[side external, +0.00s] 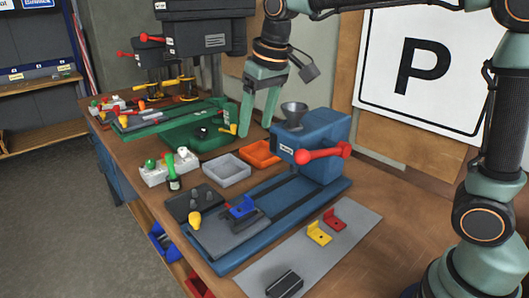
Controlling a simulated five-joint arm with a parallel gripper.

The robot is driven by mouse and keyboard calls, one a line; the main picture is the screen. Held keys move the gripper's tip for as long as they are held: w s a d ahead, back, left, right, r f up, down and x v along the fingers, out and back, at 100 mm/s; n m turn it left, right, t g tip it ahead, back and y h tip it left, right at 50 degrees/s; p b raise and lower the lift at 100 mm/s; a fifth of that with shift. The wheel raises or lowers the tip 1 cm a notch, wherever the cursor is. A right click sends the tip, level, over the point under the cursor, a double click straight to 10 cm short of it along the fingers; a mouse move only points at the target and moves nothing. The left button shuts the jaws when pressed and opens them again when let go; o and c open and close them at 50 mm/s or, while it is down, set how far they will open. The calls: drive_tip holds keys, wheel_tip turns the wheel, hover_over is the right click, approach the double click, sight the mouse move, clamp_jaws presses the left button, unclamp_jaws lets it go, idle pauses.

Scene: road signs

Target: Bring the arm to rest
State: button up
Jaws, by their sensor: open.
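My gripper (256,130) hangs at the top middle of the side external view, pointing down. Its two green fingers are apart, with nothing visible between them. In the picture it is left of the funnel on the blue machine and above the orange tray. Its exact height above the bench cannot be told from this one view.
A blue machine (318,138) with a red handle (322,153) stands on the wooden bench. An orange tray (262,153) and grey tray (226,171) sit beside it. Yellow (318,234) and red (334,220) brackets are on a grey plate. A P sign (422,65) stands behind.

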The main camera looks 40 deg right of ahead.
drive_tip(key=s+d+f+t, duration=0.1)
drive_tip(key=s+d+f, duration=0.1)
drive_tip(key=s+d, duration=0.2)
drive_tip(key=s+d+f+t, duration=0.1)
drive_tip(key=s+d, duration=0.3)
drive_tip(key=s, duration=0.6)
drive_tip(key=shift+s+f+m+t+h, duration=0.2)
drive_tip(key=shift+f+m+t+h, duration=0.15)
drive_tip(key=shift+f, duration=0.25)
